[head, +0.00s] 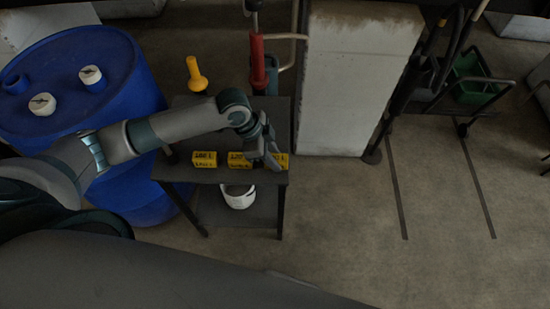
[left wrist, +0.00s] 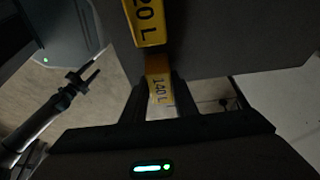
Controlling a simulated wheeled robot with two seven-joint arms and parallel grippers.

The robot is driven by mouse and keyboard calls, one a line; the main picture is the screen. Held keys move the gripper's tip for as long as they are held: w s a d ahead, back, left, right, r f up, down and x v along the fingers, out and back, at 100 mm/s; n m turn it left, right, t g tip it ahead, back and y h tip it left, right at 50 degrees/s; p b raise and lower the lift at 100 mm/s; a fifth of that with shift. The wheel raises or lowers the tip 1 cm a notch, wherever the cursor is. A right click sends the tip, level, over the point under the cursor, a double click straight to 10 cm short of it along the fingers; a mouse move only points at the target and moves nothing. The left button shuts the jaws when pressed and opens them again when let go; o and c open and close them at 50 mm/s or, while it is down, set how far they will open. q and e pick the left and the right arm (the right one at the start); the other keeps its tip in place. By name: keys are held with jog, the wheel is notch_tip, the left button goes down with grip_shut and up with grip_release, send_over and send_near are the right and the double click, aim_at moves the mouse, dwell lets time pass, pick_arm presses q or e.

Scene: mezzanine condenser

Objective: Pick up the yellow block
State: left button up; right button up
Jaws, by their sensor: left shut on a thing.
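Several yellow blocks with dark lettering stand in a row on the dark top of a small table (head: 176,172). They are the left block (head: 204,160), the middle block marked 120 L (head: 239,160) and the right block (head: 282,161). My left gripper (head: 271,158) reaches down over the right block and partly hides it. In the left wrist view, the block marked 140 L (left wrist: 158,88) sits between the fingers, which are shut on it. The middle block (left wrist: 146,22) is close by in that view.
A blue drum (head: 85,70) stands left of the table. A yellow funnel-like piece (head: 195,75) and a red-handled tool (head: 257,62) are behind. A white container (head: 239,196) sits on the lower shelf. A pale cabinet (head: 355,80) stands right; floor in front is clear.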

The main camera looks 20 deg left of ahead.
aim_at(280, 160)
pick_arm(q)
jog(key=shift+r, duration=0.55)
jog(key=r, duration=0.2)
jog(key=r+b, duration=0.1)
jog(key=shift+s+d+r, duration=0.1)
jog(key=shift+s, duration=0.2)
jog(key=s+d+r, duration=0.3)
jog(key=s+r, duration=0.3)
jog(key=s, duration=0.4)
jog(key=shift+s+r+b, duration=0.3)
jog(key=shift+r+b, duration=0.05)
pick_arm(e)
jog(key=w+a+r+t, duration=0.1)
jog(key=w+a+r, duration=0.1)
jog(key=w, duration=0.3)
jog(key=shift+w+a+t, duration=0.2)
jog(key=shift+t, duration=0.1)
pick_arm(q)
jog(key=shift+w, duration=0.1)
pick_arm(e)
jog(key=shift+s+f, duration=0.15)
